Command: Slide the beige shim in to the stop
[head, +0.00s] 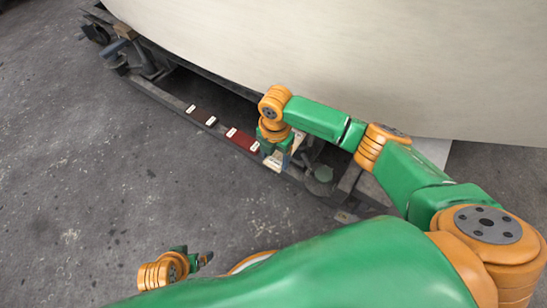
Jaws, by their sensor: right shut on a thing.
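My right gripper (284,155) is low at the rail under the pale hull, its arm reaching in from the right. It is shut on the beige shim (276,162), of which only a small pale part shows beside the fingers. The gripper and wrist hide most of the shim, and I cannot tell how far in it sits or where the stop is. My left gripper (203,261) is low in the picture over the floor, away from the rail. Its fingers are small and dark, and I cannot tell whether they are open.
A dark red shim (243,139) and a dark brown shim (201,115), both with white labels, lie along the dark rail (155,92) to the left. The large pale hull (330,55) overhangs behind. Grey concrete floor (90,180) is open at the left.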

